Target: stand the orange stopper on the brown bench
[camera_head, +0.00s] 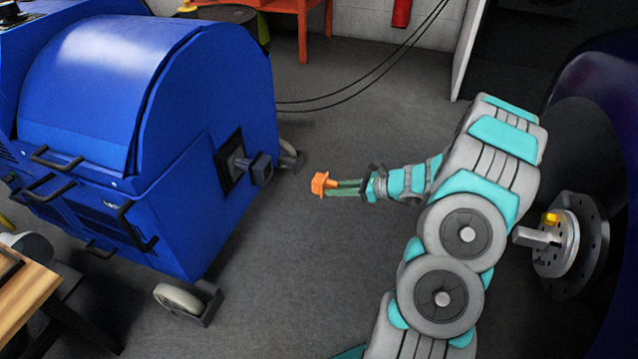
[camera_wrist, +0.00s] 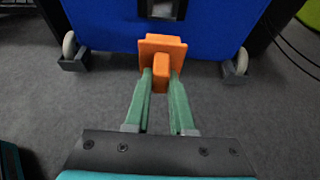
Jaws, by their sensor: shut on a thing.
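The orange stopper (camera_head: 319,183) is in my gripper (camera_head: 338,187), out over the grey floor near the middle of the head view. The wrist view shows the stopper (camera_wrist: 163,45) with its square plate beyond the fingertips and its narrower block between the two green fingers. My gripper (camera_wrist: 161,78) is shut on that block. A bench with a brown wooden top (camera_head: 22,302) shows at the lower left of the head view, cut off by the frame edge. The stopper is well to the right of it and apart from it.
A large blue wheeled machine (camera_head: 178,132) stands left of my gripper, between it and much of the left side. Its shaft stub (camera_head: 258,166) and caster (camera_head: 183,299) stick out. A flanged hub (camera_head: 556,243) is at right. Grey floor (camera_head: 290,290) is clear below the stopper.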

